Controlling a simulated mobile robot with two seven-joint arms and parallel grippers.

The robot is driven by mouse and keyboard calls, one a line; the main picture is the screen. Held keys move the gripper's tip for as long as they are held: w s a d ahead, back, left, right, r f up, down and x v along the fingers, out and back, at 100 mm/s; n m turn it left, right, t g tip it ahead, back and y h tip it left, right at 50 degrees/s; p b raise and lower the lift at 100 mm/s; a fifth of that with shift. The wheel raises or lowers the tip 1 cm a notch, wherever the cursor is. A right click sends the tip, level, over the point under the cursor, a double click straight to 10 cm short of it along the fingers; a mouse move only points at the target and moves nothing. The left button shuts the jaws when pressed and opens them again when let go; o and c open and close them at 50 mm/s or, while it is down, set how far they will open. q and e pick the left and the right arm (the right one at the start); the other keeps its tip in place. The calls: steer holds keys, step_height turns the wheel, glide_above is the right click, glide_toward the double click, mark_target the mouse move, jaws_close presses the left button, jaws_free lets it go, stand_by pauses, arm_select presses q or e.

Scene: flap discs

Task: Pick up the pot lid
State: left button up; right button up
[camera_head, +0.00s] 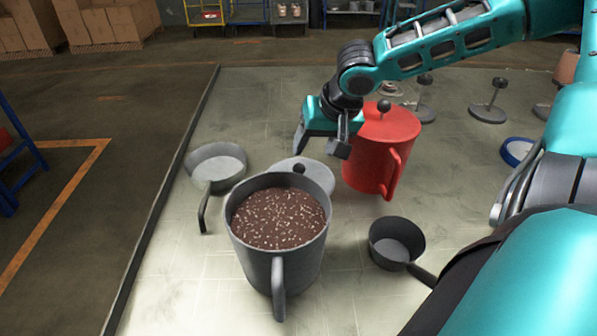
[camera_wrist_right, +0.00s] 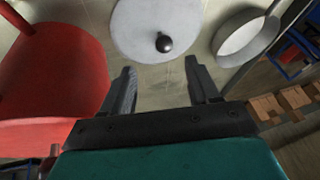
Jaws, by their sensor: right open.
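The pot lid (camera_head: 318,176) is a flat light grey disc with a dark round knob. It lies on the table behind the grey pot (camera_head: 277,262), whose rim hides part of it. It also shows at the top of the right wrist view (camera_wrist_right: 140,32), with its knob facing the camera. My right gripper (camera_head: 320,148) is open and empty, held above and behind the lid, beside the red pot. In the wrist view its two fingers (camera_wrist_right: 160,75) point toward the lid, with a gap between them and the knob. My left gripper is not in view.
The grey pot holds brown speckled contents. A red lidded pot (camera_head: 372,160) stands close right of the gripper. A shallow grey pan (camera_head: 216,165) is left, a small dark pan (camera_head: 396,243) right. Knobbed lids (camera_head: 488,112) and a blue-rimmed dish (camera_head: 517,152) lie farther right.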

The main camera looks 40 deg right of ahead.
mark_target(301, 166)
steer(key=shift+b+x, duration=0.4)
steer(key=shift+x, duration=1.15)
steer(key=shift+a+b+x, duration=0.15)
steer(key=shift+b+x, duration=0.2)
steer(key=shift+x, duration=0.75)
steer(key=shift+a+b+x, duration=0.2)
steer(key=shift+b+x, duration=0.15)
steer(key=shift+x, duration=0.75)
steer(key=shift+w+f, duration=0.3)
steer(key=shift+f, duration=0.05)
jaws_close()
steer(key=shift+r, duration=0.1)
